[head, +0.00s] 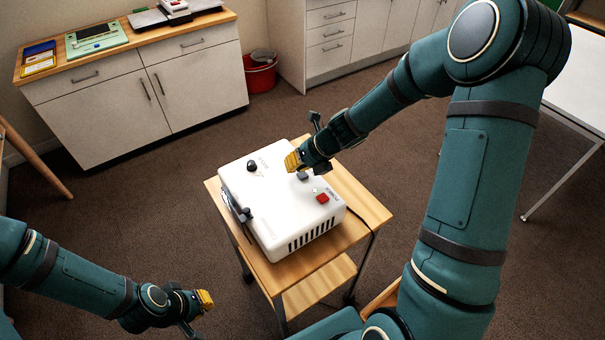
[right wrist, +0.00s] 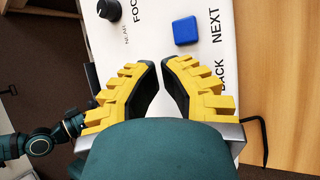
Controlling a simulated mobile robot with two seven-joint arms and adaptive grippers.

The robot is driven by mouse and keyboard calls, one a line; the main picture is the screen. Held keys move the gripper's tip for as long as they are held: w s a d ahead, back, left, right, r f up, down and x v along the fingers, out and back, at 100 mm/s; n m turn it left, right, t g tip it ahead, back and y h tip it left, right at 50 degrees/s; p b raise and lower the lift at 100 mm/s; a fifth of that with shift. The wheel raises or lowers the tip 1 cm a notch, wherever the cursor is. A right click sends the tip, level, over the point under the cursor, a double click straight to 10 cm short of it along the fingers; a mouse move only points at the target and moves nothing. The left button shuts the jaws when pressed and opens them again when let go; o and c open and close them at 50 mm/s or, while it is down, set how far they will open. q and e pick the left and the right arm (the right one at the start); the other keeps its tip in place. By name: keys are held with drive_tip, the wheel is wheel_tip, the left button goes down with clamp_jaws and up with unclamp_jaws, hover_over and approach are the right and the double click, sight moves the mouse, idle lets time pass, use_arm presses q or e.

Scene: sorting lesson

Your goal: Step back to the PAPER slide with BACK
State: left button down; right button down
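A white slide projector (head: 275,218) sits on a small wooden cart. My right gripper (head: 293,161) is low over its top, its yellow fingertips drawn together with nothing seen between them. In the right wrist view, the BACK label (right wrist: 223,77) is partly covered by a finger of the gripper (right wrist: 160,63), and no BACK button shows. The blue button (right wrist: 185,30) lies beside the NEXT label, ahead of the fingertips. I cannot tell whether the fingertips touch the projector. My left gripper (head: 205,300) is low at the left, away from the projector; its opening is unclear.
A black focus knob (head: 252,165) and a red power button (head: 322,198) are also on the projector. A cabinet (head: 150,95), a red bucket (head: 261,75) and a white table stand farther off. Carpet is clear between.

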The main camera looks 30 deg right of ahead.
drive_tip(key=shift+f, duration=0.2)
idle(0.6)
drive_tip(key=shift+f+b, duration=0.25)
drive_tip(key=shift+b, duration=0.05)
drive_tip(key=shift+f+b, duration=0.3)
drive_tip(key=shift+f, duration=0.15)
idle(0.7)
drive_tip(key=shift+r, duration=0.1)
drive_tip(key=shift+r+p, duration=0.8)
drive_tip(key=shift+p, duration=0.15)
wheel_tip(320, 180, up, 5)
drive_tip(key=p, duration=0.5)
